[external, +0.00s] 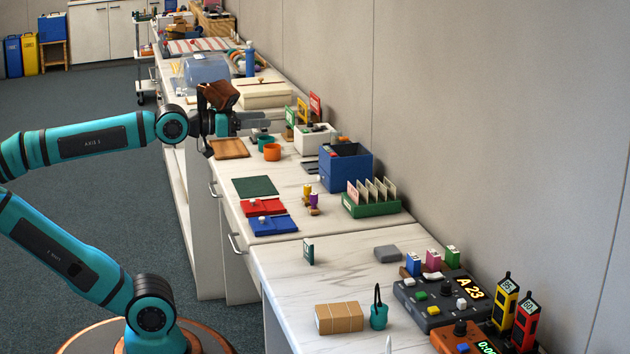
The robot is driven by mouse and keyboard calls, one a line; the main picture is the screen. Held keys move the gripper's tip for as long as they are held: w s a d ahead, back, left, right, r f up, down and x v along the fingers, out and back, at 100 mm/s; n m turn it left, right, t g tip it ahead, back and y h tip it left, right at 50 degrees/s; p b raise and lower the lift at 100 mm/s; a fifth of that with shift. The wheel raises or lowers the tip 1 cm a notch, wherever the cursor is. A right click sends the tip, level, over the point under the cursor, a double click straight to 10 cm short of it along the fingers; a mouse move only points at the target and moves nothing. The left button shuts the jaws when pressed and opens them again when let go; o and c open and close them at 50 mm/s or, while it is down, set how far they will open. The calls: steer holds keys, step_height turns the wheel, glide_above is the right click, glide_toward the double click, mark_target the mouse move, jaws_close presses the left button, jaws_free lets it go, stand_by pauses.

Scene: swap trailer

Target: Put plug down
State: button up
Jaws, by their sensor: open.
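My gripper (268,122) is at the end of my teal arm, over the far part of the white counter. It points right and its grey fingers are small in this view. It is open. I cannot clearly pick out a plug; a small dark piece just under the fingers is too small to name. A wooden board (230,149) lies below and left of the fingers. A green cup (265,142) and an orange cup (272,152) stand just below them.
A white box (314,139) and a blue bin (345,168) stand right of my gripper. A green card rack (371,204), red tray (263,207) and blue tray (272,224) are nearer. A cardboard box (339,318) and teal cup (378,317) stand in front. The wall borders the right.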

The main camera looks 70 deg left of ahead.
steer(key=w+d+f+m+g+h, duration=0.2)
steer(key=w+d+m+g, duration=0.2)
steer(key=w+d+m, duration=0.4)
steer(key=m+g+y, duration=0.3)
steer(key=m+g, duration=0.9)
steer(key=m, duration=0.7)
glide_above(380, 306)
steer(key=f, duration=1.5)
steer(key=s+f, duration=0.1)
steer(key=f, duration=0.6)
steer(key=shift+d+f, duration=0.15)
steer(key=shift+f, duration=0.25)
steer(key=shift+w+f, duration=0.25)
steer(key=shift+f, duration=1.3)
steer(key=shift+w+f, duration=0.2)
steer(key=shift+f, duration=1.35)
steer(key=c, duration=0.8)
steer(key=shift+r, duration=0.15)
